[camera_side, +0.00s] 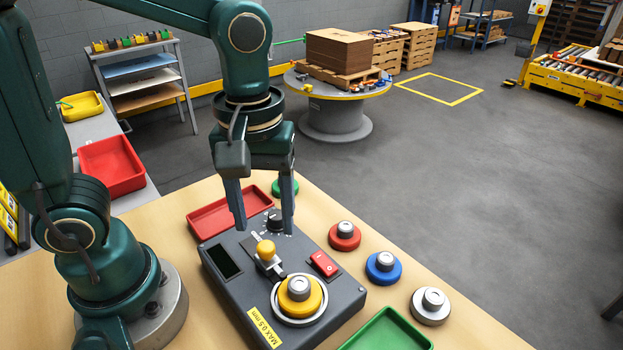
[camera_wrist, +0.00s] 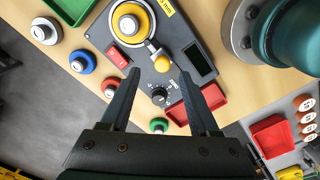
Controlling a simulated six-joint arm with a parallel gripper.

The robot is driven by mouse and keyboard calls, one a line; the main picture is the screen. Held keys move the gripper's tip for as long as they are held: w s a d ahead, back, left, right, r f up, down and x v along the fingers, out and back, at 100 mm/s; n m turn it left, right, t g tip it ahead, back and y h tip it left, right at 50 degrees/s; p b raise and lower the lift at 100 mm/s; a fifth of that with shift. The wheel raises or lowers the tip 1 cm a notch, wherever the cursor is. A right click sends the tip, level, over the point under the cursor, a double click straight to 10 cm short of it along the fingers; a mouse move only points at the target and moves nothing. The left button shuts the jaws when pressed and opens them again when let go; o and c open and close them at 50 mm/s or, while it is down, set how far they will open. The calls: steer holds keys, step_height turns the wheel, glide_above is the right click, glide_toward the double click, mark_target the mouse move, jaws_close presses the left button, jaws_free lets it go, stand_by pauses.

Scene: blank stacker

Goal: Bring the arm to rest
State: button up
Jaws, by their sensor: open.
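My gripper (camera_side: 262,205) is open and empty, pointing down above the back part of a grey control box (camera_side: 345,295). Its two fingers are apart, on either side of a black dial (camera_side: 274,222) in the side view; I cannot tell the exact height. The wrist view shows the gripper (camera_wrist: 160,82) with spread fingers and nothing between them but the box below. The box carries a lever with a yellow knob (camera_side: 265,250), a red switch (camera_side: 324,264), a dark display (camera_side: 224,261) and a yellow disc with a metal top (camera_side: 300,293) in a round seat.
Red (camera_side: 344,237), blue (camera_side: 383,268), white (camera_side: 430,306) and green (camera_side: 285,187) discs stand on the wooden table (camera_side: 480,325) around the box. A red tray (camera_side: 205,222) lies behind it and a green tray (camera_side: 388,332) in front. The table's right edge is clear.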

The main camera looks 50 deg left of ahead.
steer(key=shift+r, duration=0.2)
steer(key=shift+a+r, duration=0.1)
steer(key=shift+r, duration=0.05)
steer(key=s+a+m+t, duration=0.1)
steer(key=m+t, duration=0.1)
steer(key=m, duration=0.1)
steer(key=s+a+r+m+t, duration=0.1)
steer(key=m, duration=0.2)
steer(key=a+r+m+t, duration=0.1)
steer(key=a+m+t, duration=0.1)
steer(key=m, duration=0.1)
steer(key=shift+s+r+t, duration=0.2)
steer(key=shift+s+t, duration=0.1)
steer(key=shift+s, duration=0.1)
